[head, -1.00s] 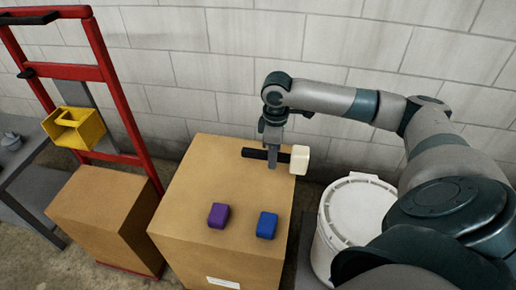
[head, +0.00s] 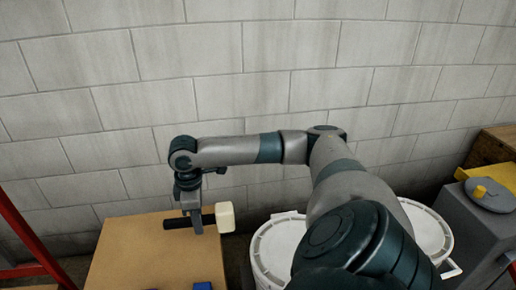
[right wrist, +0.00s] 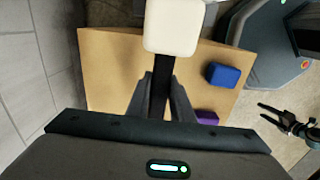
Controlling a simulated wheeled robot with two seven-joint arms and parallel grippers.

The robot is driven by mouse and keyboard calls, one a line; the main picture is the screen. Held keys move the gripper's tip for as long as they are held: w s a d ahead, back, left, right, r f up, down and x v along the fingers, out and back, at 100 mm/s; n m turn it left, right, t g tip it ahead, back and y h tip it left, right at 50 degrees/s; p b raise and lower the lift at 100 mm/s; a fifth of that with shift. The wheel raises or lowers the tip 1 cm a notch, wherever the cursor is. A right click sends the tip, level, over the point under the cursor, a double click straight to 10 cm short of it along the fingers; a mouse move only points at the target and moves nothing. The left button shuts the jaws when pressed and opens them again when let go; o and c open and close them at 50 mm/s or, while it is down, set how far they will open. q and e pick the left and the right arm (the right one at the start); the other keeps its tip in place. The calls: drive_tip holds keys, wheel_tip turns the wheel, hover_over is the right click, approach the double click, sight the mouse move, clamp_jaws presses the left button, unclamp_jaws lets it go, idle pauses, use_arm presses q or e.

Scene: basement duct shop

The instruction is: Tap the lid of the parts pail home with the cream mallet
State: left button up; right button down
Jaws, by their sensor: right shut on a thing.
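My right gripper (head: 196,222) is shut on the black handle of the cream mallet (head: 225,217), above the cardboard box (head: 120,262). The cream head points right in the head view and shows large in the right wrist view (right wrist: 174,27). A white pail with a lid (head: 276,243) stands right of the box, partly behind my arm. A second white round lid or pail (head: 427,232) shows beyond my arm. I cannot tell which is the parts pail, or how its lid sits. My left gripper (right wrist: 262,111) shows in the right wrist view, fingers apart and empty.
A blue block (right wrist: 223,75) and a purple block (right wrist: 207,117) lie on the box top. A grey cabinet (head: 478,225) with a grey-and-yellow item on it stands at the right. A red frame (head: 22,232) is at the left. A block wall closes the back.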

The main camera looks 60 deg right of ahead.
use_arm(q)
wheel_tip(320, 180, down, 6)
drive_tip(key=d+t+p, duration=0.2)
drive_tip(key=p, duration=0.4)
drive_tip(key=shift+w+d+r+t+h+p, duration=0.2)
drive_tip(key=shift+w+d+t+h+p, duration=0.1)
drive_tip(key=shift+w+h+p, duration=0.1)
use_arm(e)
drive_tip(key=s+a+m, duration=0.3)
drive_tip(key=a+m, duration=0.1)
drive_tip(key=a, duration=0.7)
drive_tip(key=s+a+m, duration=0.4)
drive_tip(key=a, duration=0.7)
drive_tip(key=shift+a, duration=0.35)
